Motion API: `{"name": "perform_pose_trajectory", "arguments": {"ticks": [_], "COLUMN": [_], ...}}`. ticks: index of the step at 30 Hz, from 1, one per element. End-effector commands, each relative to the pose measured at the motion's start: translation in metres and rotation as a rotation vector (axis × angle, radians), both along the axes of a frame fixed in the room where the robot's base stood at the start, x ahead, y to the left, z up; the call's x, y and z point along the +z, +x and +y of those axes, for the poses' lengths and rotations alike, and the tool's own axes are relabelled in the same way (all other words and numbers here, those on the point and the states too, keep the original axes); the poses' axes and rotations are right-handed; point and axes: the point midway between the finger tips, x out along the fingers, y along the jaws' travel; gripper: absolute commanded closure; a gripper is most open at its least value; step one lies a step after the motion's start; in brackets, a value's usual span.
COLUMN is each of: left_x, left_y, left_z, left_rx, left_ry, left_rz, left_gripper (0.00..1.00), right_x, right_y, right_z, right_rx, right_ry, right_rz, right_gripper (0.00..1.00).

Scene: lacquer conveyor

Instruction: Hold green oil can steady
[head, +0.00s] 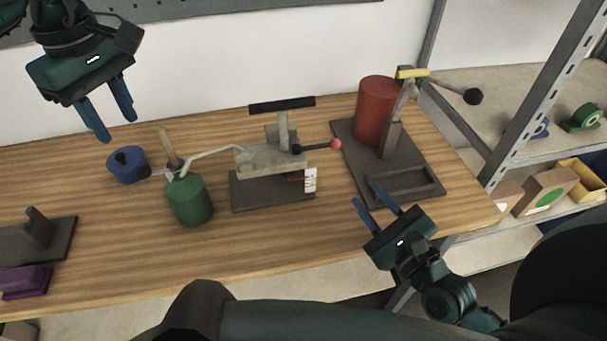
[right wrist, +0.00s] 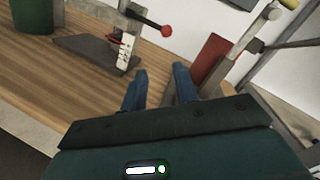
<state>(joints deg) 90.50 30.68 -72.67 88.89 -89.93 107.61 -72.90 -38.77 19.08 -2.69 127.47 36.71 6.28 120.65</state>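The green oil can (head: 189,198) stands upright on the wooden table, left of centre in the head view. It has a thin grey spout angled to the right and a tan upright lever on top. Part of its green body also shows at the top left of the right wrist view (right wrist: 32,15). My left gripper (head: 117,127) is open and empty, up and to the left of the can, above the table's back. My right gripper (head: 372,197) is open and empty near the table's front right, well away from the can. It also shows in the right wrist view (right wrist: 160,85).
A grey device with a red-knobbed lever (head: 272,158) stands just right of the can. A red cylinder (head: 375,110) on a dark stand is further right. A blue round container (head: 125,166) sits behind the can. A purple block (head: 25,283) lies front left. Shelving (head: 540,80) stands right.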

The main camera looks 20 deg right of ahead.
Motion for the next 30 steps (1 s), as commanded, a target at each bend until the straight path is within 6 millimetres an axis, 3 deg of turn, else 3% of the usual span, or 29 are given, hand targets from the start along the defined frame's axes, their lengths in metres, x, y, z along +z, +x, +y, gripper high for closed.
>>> {"name": "perform_pose_trajectory", "arguments": {"ticks": [3, 9, 19, 30], "left_x": [0.0, 0.0, 0.0, 0.0], "left_y": [0.0, 0.0, 0.0, 0.0], "left_z": [0.0, 0.0, 0.0, 0.0], "left_rx": [0.0, 0.0, 0.0, 0.0], "left_ry": [0.0, 0.0, 0.0, 0.0], "left_rz": [0.0, 0.0, 0.0, 0.0], "left_gripper": [0.64, 0.64, 0.64, 0.64], "right_x": [0.031, 0.064, 0.075, 0.076], "right_y": [0.026, 0.034, 0.042, 0.096], "right_z": [0.048, 0.105, 0.135, 0.179], "right_rx": [0.168, 0.39, 0.484, 0.483], "right_ry": [0.022, -0.001, -0.021, -0.022], "right_rz": [0.002, 0.022, 0.034, 0.033], "right_gripper": [0.7, 0.7, 0.7, 0.7]}}
